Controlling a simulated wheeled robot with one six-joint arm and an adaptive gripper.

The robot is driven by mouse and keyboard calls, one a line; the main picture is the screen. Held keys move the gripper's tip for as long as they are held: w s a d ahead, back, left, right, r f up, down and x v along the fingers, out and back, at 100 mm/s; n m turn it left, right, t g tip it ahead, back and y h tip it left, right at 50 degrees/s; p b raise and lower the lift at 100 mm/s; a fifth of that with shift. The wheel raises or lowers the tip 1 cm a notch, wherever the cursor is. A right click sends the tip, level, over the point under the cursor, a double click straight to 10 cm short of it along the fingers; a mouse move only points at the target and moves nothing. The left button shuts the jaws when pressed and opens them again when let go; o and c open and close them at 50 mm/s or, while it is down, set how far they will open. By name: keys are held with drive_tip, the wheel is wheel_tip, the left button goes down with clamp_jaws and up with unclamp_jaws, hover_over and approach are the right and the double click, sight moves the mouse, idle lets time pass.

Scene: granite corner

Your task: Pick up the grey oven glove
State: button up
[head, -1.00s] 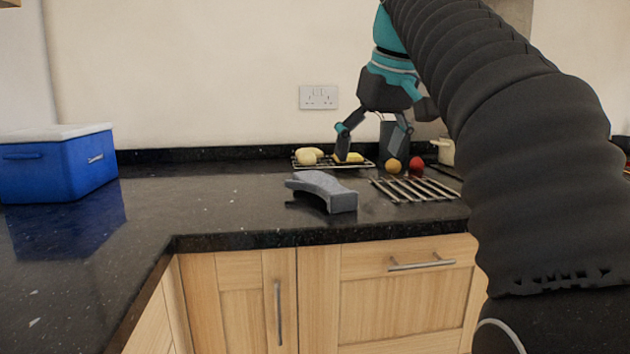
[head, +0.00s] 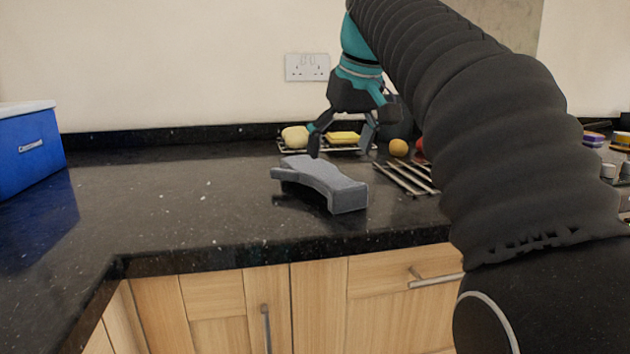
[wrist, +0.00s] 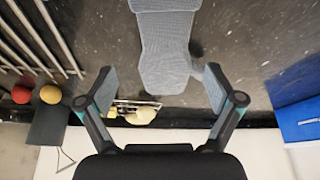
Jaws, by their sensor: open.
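The grey oven glove (head: 322,183) lies on the dark granite worktop, near its front edge in the head view. In the wrist view the glove (wrist: 163,52) runs from the top edge down to the middle, between my fingers but farther off. My gripper (head: 340,150) is open and empty above the worktop, over and behind the glove in the head view. In the wrist view its fingertips (wrist: 158,80) are spread, one to each side of the glove's end. I see no contact.
A metal rack (head: 408,176) lies just right of the glove. Behind are a rack with a pale item (head: 296,137) and a yellow sponge (head: 342,137), plus an orange ball (head: 398,148). A blue cool box (head: 28,150) stands left. The worktop between is clear.

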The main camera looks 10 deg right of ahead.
sight(330, 176)
drive_tip(key=shift+x, duration=1.15)
drive_tip(key=x, duration=0.1)
drive_tip(key=b+x, duration=0.1)
drive_tip(key=x, duration=0.2)
drive_tip(key=shift+s+a, duration=0.3)
drive_tip(key=shift+a, duration=0.1)
drive_tip(key=shift+w+f+b, duration=0.25)
drive_tip(key=shift+f+b, duration=0.05)
drive_tip(key=shift+f, duration=0.2)
drive_tip(key=c, duration=1.5)
drive_tip(key=shift+r, duration=0.1)
wheel_tip(330, 176, up, 4)
drive_tip(key=shift+f+p, duration=0.15)
drive_tip(key=shift+p, duration=0.55)
drive_tip(key=s+d+r+p, duration=0.2)
drive_tip(key=s+d+r, duration=0.2)
drive_tip(key=d+r, duration=0.3)
drive_tip(key=d, duration=0.4)
